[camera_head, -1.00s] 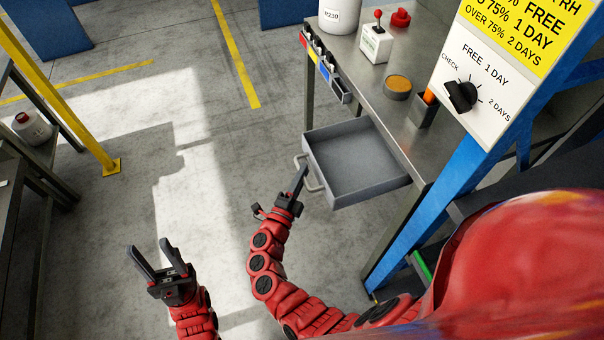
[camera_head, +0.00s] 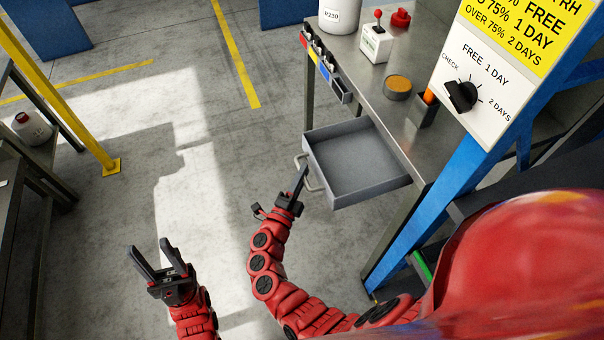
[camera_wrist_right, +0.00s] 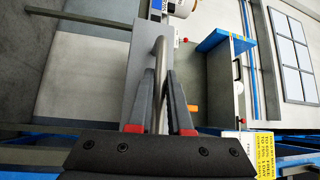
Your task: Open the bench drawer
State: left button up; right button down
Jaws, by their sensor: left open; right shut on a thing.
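The grey bench drawer (camera_head: 352,163) stands pulled out from under the metal bench (camera_head: 432,148) in the head view, and it looks empty. Its bar handle (camera_head: 312,184) is on its left-hand front face. My right gripper (camera_head: 302,176) is at the handle and shut on it. In the right wrist view the handle (camera_wrist_right: 158,75) runs between the two fingers of my right gripper (camera_wrist_right: 160,98), with the drawer front (camera_wrist_right: 140,60) just beyond. My left gripper (camera_head: 152,257) is open and empty above the floor, left of and away from the drawer.
On the bench stand a white tub (camera_head: 339,15), a box with a red-knobbed lever (camera_head: 377,40), and a round tin (camera_head: 397,87). A dial sign (camera_head: 480,85) hangs at the right. A blue post (camera_head: 440,200) stands beside the bench. The floor left of the drawer is clear.

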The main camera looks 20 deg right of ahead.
jog(key=shift+d+f+b, duration=0.2)
jog(key=shift+d+b, duration=0.25)
jog(key=shift+d, duration=0.5)
jog(key=shift+d+r, duration=0.15)
jog(key=shift+d, duration=0.15)
jog(key=c, duration=0.8)
grip_release()
jog(key=shift+a, duration=0.1)
jog(key=shift+c, duration=0.2)
jog(key=b+v, duration=0.4)
jog(key=v, duration=1.3)
jog(key=shift+a, duration=0.15)
jog(key=shift+r, duration=0.1)
